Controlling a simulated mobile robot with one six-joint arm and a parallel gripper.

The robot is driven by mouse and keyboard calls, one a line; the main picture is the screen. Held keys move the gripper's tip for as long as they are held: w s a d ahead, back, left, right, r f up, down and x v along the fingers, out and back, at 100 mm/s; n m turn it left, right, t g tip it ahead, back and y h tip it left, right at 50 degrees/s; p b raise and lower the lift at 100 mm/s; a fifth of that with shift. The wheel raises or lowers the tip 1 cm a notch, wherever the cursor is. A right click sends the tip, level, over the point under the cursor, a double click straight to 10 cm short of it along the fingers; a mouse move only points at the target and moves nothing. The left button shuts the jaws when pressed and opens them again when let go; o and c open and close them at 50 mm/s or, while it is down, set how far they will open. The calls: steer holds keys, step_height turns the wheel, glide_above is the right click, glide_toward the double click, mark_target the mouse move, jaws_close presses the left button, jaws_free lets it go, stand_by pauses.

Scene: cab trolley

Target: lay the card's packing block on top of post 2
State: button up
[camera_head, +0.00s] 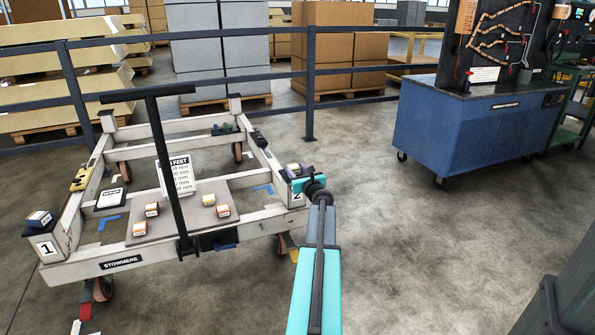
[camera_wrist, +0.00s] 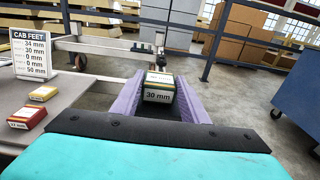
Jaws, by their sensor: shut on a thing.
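The card (camera_head: 178,176) stands on the trolley; in the wrist view the card (camera_wrist: 36,55) is headed CAB FEET and its second line reads 30 mm. My gripper (camera_head: 298,172) is at the trolley's right front corner, over post 2 (camera_head: 298,197), which carries a 2 label. Its purple fingers (camera_wrist: 158,100) are shut on a block (camera_wrist: 158,88) labelled 30 mm. The block also shows in the head view (camera_head: 293,169), just above or on the post top; I cannot tell whether it touches. My gripper partly hides the post.
Another block (camera_head: 39,218) sits on post 1 (camera_head: 46,247). Several blocks, one with a red side (camera_wrist: 27,117), lie on the trolley's grey board (camera_head: 180,217). A black upright handle (camera_head: 165,150) stands at the trolley's front. A blue cabinet (camera_head: 470,130) is at right, with clear floor before it.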

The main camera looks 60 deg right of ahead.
steer(key=shift+f, duration=0.1)
steer(key=o, duration=1.1)
steer(key=shift+r, duration=0.2)
steer(key=shift+p+v, duration=1.05)
steer(key=shift+v, duration=4.95)
steer(key=shift+f, duration=0.15)
